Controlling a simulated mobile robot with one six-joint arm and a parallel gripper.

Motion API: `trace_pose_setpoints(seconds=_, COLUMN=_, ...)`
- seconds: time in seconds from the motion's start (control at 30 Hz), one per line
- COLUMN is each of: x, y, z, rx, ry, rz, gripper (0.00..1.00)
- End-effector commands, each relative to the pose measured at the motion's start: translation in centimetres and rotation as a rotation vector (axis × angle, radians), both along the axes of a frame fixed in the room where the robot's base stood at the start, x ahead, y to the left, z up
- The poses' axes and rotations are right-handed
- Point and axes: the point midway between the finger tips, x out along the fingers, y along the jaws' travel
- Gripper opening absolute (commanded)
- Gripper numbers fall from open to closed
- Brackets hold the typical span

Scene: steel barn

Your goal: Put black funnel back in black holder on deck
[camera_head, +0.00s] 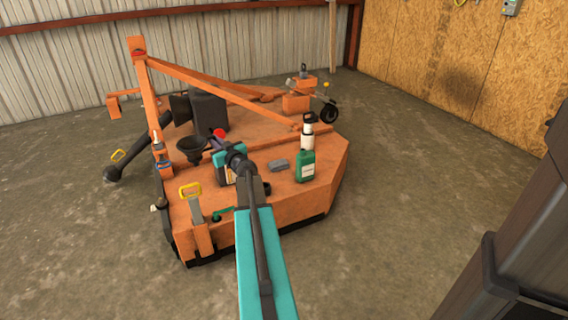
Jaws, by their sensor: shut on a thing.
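The black funnel (192,147) is at the left part of the orange deck (285,208), wide mouth up. My gripper (210,146) is at the funnel's right side, shut on it; its fingers are small and partly hidden by my wrist. I cannot tell how far the funnel is above the deck. A small dark round piece (266,188), which looks like the black holder, is on the deck to the right of my wrist, partly hidden by my arm.
A green jug (305,167) and a white bottle (308,128) stand on the right of the deck, near a grey block (278,166). A labelled container (226,176) is below my wrist. Orange bars (205,83) rise behind. A dark cabinet (510,235) is at right.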

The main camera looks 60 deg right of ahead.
Motion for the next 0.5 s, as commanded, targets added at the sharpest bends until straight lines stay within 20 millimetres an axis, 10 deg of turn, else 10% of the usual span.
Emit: trace_pose_setpoints(seconds=0.5, x=-9.9, y=-15.4, z=-9.9, rx=-0.002, ry=0.004, rz=-0.335, gripper=0.00)
